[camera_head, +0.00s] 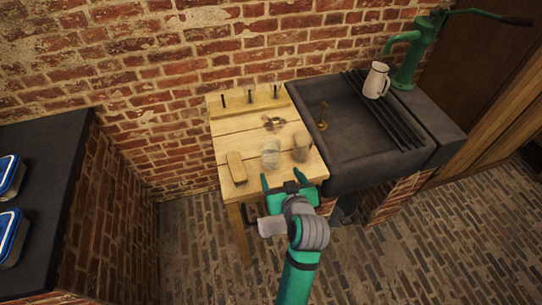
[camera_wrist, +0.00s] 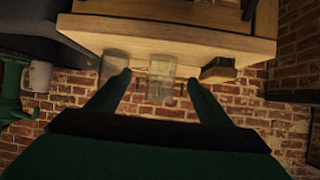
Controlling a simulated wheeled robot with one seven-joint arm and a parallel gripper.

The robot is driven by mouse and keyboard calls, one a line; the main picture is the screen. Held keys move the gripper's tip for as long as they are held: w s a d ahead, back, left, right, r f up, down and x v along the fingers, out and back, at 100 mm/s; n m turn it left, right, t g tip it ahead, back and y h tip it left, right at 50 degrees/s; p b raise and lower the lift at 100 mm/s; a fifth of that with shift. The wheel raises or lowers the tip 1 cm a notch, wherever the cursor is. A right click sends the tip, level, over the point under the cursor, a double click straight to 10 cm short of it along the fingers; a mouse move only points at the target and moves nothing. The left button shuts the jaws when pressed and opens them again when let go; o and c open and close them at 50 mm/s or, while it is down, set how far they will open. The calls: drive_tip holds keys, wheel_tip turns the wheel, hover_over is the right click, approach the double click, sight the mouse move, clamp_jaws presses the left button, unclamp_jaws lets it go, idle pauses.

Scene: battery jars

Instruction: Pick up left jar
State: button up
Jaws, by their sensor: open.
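The left jar (camera_head: 270,153) is clear glass and stands upright near the front of the wooden table. The right jar (camera_head: 301,148) stands close to its right and looks browner. My gripper (camera_head: 290,180) is open and empty at the table's front edge, nearer the camera than both jars. The wrist view is upside down. There the left jar (camera_wrist: 161,72) shows between the fingertips of my gripper (camera_wrist: 159,80), apparently beyond them. The right jar (camera_wrist: 113,64) is partly hidden by one finger.
A wooden block (camera_head: 236,167) lies left of the left jar on the wooden table (camera_head: 232,136). Small dark items (camera_head: 273,123) and a rack with upright rods (camera_head: 247,104) are behind. A dark sink (camera_head: 358,143) with a white jug (camera_head: 376,80) adjoins at right.

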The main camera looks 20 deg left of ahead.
sight(271, 156)
drive_tip(key=shift+w+a+r+n, duration=0.15)
drive_tip(key=shift+w+a+r, duration=0.15)
drive_tip(key=shift+r, duration=0.15)
drive_tip(key=shift+w+a+r+n, duration=0.15)
drive_tip(key=shift+a+r, duration=0.15)
drive_tip(key=shift+r, duration=0.1)
drive_tip(key=shift+w+a, duration=0.2)
drive_tip(key=x, duration=1)
drive_tip(key=shift+w+f, duration=0.1)
drive_tip(key=c, duration=1.3)
